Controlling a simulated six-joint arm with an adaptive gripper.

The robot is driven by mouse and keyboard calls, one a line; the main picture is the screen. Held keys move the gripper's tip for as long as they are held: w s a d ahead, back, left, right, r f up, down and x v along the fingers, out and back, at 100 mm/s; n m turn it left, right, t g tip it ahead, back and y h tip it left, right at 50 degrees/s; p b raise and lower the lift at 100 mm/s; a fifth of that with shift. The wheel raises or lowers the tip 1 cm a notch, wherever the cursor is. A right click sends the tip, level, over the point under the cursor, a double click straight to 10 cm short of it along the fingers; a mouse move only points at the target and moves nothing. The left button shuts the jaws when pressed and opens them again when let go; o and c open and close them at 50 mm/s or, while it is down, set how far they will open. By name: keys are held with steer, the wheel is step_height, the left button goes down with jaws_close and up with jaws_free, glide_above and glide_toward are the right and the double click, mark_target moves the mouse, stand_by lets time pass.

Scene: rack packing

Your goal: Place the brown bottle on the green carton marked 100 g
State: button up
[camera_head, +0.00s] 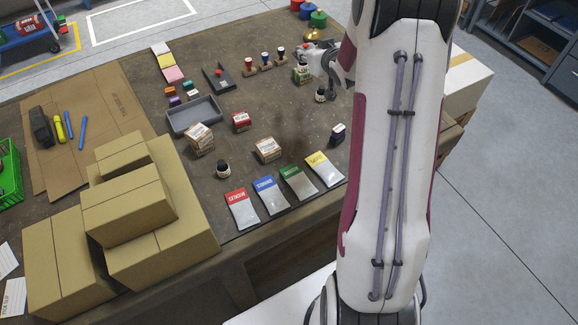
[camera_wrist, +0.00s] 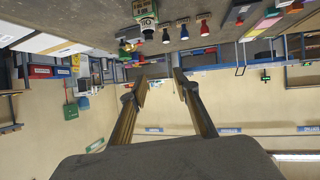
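The green-and-white carton (camera_head: 301,77) stands at the back right of the table, near my arm. It also shows upside down at the top of the wrist view (camera_wrist: 145,8). A small dark bottle (camera_wrist: 149,34) with a pale label appears to stand upright on the carton, cap away from the table. In the head view it is too small to confirm. My gripper (camera_wrist: 160,85) is open, with nothing between its fingers, and apart from the carton and bottle. In the head view my arm hides part of it.
Another dark bottle (camera_head: 320,95) stands nearer the front, and one more (camera_head: 222,169) stands by the coloured packets. Stamps (camera_head: 266,59) stand left of the carton. A grey tray (camera_head: 194,115), small boxes and stacked cardboard boxes (camera_head: 128,205) fill the left.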

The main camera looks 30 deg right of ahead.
steer(key=s+a+r+g, duration=0.3)
steer(key=s+a+r, duration=1)
steer(key=s+a, duration=0.1)
steer(key=s+a+g+y, duration=0.1)
steer(key=s+a, duration=0.4)
steer(key=s, duration=0.3)
steer(key=s+a+n+g+y, duration=0.1)
steer(key=s+a, duration=0.4)
steer(key=s, duration=0.4)
steer(key=s+a+g+y, duration=0.1)
steer(key=s+a, duration=0.5)
steer(key=s, duration=0.2)
steer(key=shift+s+f+n+g, duration=0.3)
steer(key=shift+f, duration=0.1)
